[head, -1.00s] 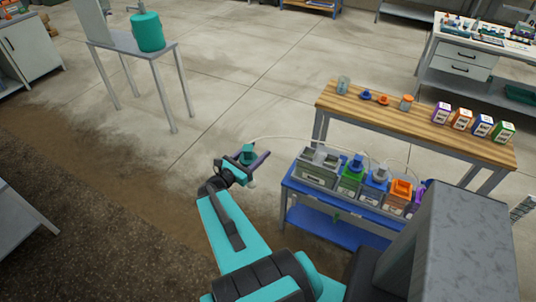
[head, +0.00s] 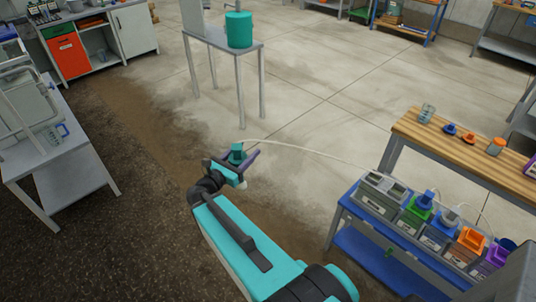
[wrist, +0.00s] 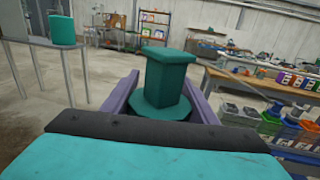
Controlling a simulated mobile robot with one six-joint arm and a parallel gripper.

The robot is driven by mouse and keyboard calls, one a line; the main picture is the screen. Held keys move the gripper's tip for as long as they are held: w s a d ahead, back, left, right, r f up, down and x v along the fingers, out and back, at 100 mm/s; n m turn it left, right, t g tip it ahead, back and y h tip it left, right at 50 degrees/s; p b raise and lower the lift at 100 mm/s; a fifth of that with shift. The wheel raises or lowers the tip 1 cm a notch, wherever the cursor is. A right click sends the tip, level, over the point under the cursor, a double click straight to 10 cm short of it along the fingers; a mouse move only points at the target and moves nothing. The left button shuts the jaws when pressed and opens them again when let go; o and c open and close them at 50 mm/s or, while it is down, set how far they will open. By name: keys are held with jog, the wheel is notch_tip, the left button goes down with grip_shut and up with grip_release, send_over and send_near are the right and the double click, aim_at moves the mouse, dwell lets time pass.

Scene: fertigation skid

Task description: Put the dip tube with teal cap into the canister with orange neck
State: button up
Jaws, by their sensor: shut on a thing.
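My gripper (head: 236,165) is shut on the teal cap (head: 237,152) of the dip tube and holds it up in the air, over the floor and left of the blue cart. In the wrist view the teal cap (wrist: 168,85) stands upright between the purple fingers. A thin pale hose (head: 300,152) runs from the cap in an arc toward the canisters. The tube below the cap is mostly hidden. The canister with orange neck (head: 468,240) stands on the cart at the right, well apart from my gripper.
A wooden bench (head: 450,140) stands behind. A teal tank (head: 239,30) stands on a far table.

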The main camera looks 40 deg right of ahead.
jog(key=w+a+r+n+t+y+b, duration=0.1)
jog(key=w+a+n+t, duration=0.1)
jog(key=a, duration=0.9)
jog(key=w+a+r+n+t+y+b, duration=0.1)
jog(key=w+a, duration=0.4)
jog(key=a, duration=0.6)
jog(key=w+a+r+n+t+y+b, duration=0.1)
jog(key=w+a+t, duration=0.3)
jog(key=a, duration=0.7)
jog(key=shift+w+r+n+t+y+b, duration=0.15)
jog(key=shift+r+n+t+y+b, duration=0.3)
jog(key=shift+n+b, duration=0.3)
